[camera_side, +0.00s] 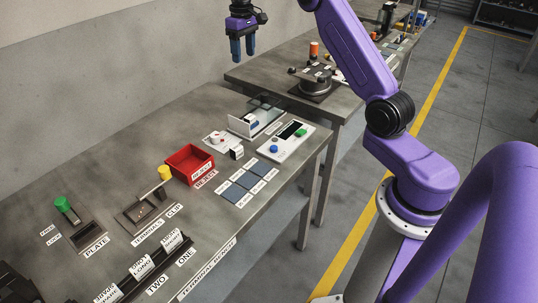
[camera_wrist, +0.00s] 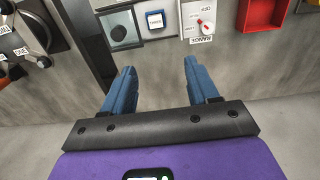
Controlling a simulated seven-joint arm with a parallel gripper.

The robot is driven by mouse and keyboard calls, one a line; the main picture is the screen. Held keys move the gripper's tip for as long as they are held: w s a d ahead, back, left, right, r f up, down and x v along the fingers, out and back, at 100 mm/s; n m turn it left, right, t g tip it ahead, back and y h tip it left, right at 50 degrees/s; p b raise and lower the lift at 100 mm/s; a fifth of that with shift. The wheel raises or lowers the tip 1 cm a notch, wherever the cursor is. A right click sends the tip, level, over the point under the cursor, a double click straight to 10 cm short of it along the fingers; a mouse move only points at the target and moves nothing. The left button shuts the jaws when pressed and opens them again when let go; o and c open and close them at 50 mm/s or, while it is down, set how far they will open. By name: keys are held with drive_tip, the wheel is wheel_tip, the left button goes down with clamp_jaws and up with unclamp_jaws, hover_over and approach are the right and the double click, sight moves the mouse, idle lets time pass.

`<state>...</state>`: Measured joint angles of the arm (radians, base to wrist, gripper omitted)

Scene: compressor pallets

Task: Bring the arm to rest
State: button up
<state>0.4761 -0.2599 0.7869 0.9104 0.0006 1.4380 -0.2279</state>
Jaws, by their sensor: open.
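My gripper (camera_side: 242,50) is raised above the tables at the top of the side view, with its blue fingers pointing down. In the wrist view my gripper (camera_wrist: 158,80) shows both blue fingers spread apart with nothing between them. It is open and empty, and it touches nothing that I can see. My purple arm reaches in from the right of the side view.
The near table (camera_side: 130,180) holds a red bin (camera_side: 188,165), a white button box (camera_side: 286,142), a range switch unit (camera_side: 217,140) and labelled fixtures. A second table (camera_side: 262,72) behind bears a round dark fixture (camera_side: 316,84). A yellow floor line (camera_side: 432,97) runs alongside.

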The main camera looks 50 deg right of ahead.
drive_tip(key=s+a+r+n, duration=0.1)
drive_tip(key=s+a+n, duration=0.2)
drive_tip(key=s+a, duration=0.75)
drive_tip(key=s+a+r+n, duration=0.25)
drive_tip(key=s+a, duration=0.55)
drive_tip(key=a, duration=0.5)
drive_tip(key=s+f+n, duration=0.3)
drive_tip(key=s, duration=0.9)
drive_tip(key=s+d+f+n, duration=0.1)
drive_tip(key=s+f+n, duration=0.2)
drive_tip(key=s, duration=1)
drive_tip(key=shift+s+d+f+n, duration=0.2)
drive_tip(key=shift+s+f+n, duration=0.1)
drive_tip(key=shift+n, duration=0.15)
